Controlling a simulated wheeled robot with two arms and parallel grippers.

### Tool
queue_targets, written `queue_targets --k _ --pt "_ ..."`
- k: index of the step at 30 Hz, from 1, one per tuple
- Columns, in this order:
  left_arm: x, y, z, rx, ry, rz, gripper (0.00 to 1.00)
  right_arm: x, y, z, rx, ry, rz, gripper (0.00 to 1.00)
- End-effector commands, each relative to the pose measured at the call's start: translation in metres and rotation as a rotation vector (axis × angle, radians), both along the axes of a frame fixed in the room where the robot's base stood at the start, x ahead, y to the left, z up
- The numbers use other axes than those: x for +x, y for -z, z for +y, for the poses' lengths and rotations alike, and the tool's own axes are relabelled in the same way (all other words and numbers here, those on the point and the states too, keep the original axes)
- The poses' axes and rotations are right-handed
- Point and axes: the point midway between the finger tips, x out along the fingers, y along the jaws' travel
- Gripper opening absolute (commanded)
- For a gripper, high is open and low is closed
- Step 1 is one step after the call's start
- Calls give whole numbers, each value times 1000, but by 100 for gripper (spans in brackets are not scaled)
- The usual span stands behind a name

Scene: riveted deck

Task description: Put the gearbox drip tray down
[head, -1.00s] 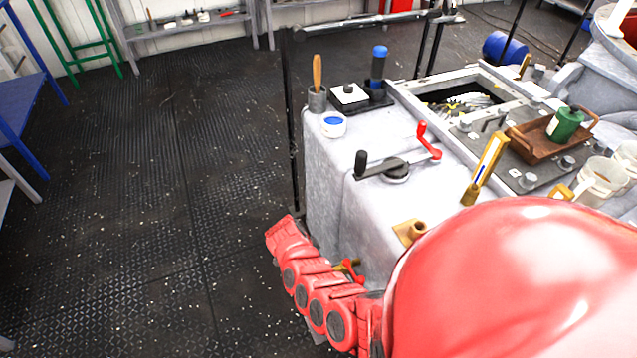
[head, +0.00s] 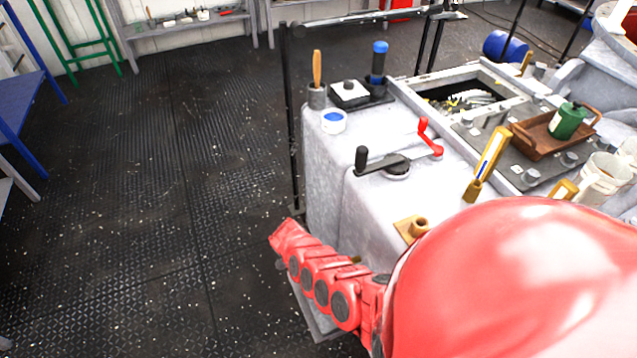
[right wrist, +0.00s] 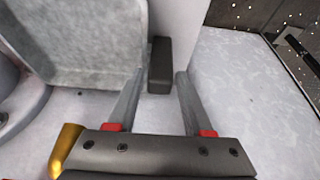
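In the right wrist view, a grey metal tray (right wrist: 85,60) with raised walls, which looks like the drip tray, fills the upper left. A black block (right wrist: 160,65), perhaps its handle, stands beside the tray's right edge. My right gripper (right wrist: 164,78) is open, with its two grey fingers either side of the block and a gap at the right finger. In the head view, a grey flat edge (head: 303,312), probably the tray, shows below my red arm; that gripper is hidden there. My left gripper is not in view.
White mugs (head: 603,178) stand at right. The dark floor (head: 150,200) at left is clear.

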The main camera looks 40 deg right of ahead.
Motion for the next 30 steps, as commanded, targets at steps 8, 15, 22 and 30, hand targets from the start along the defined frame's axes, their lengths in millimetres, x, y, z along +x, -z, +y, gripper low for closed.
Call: queue_targets --k 8,15,22,30 --pt "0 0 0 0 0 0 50 0 0 0 0 0 0 64" --pt "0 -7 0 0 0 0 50 1 -9 3 0 0 -2 64" --pt "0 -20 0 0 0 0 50 3 -38 14 0 2 -3 64" --pt "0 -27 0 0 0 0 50 9 -80 31 0 -1 -5 64"
